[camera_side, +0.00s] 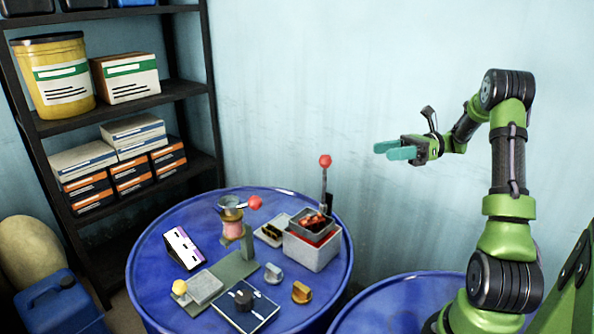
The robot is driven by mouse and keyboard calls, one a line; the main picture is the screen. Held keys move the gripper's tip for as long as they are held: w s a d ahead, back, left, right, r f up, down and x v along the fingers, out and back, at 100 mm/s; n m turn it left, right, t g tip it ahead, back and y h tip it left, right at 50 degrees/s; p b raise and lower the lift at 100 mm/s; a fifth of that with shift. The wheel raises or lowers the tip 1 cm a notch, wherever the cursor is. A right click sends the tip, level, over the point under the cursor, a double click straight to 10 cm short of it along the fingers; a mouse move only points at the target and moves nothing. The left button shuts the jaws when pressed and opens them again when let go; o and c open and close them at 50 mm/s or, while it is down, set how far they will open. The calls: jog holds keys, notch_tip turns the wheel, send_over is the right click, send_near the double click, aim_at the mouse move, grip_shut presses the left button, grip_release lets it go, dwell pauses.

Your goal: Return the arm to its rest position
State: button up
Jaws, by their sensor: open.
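My gripper (391,150) is in the air to the right of the blue drum top (160,250), well above it. Its teal fingers point left, and it holds nothing. My green and black arm bends up on the right side of the picture. It stands clear of the things on the drum.
The drum top bears a grey box with a red-knobbed lever (314,250), a stand with a funnel (231,205), a white-faced panel (183,247) and small knobs (301,292). A second blue drum (385,305) stands front right. Shelves (150,98) stand left; a blue canister (60,304) sits below.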

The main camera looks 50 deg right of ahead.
jog(key=s+a+f+n+g+h, duration=0.2)
jog(key=a+f+n+g+h, duration=0.15)
jog(key=a+n, duration=0.25)
jog(key=s+a+f+n+g+h, duration=0.2)
jog(key=a+f+n+g+h, duration=0.1)
jog(key=a+n+g+h, duration=0.25)
jog(key=s+a+r+n+t+h, duration=0.1)
jog(key=a+r+n+t+h, duration=0.1)
jog(key=a, duration=0.5)
jog(key=s+a+r+n+t+h, duration=0.2)
jog(key=a+r+n+t, duration=0.2)
jog(key=a+r+n, duration=0.2)
jog(key=a+n, duration=0.2)
jog(key=n, duration=0.1)
jog(key=shift+a+r, duration=0.15)
jog(key=shift+r, duration=0.25)
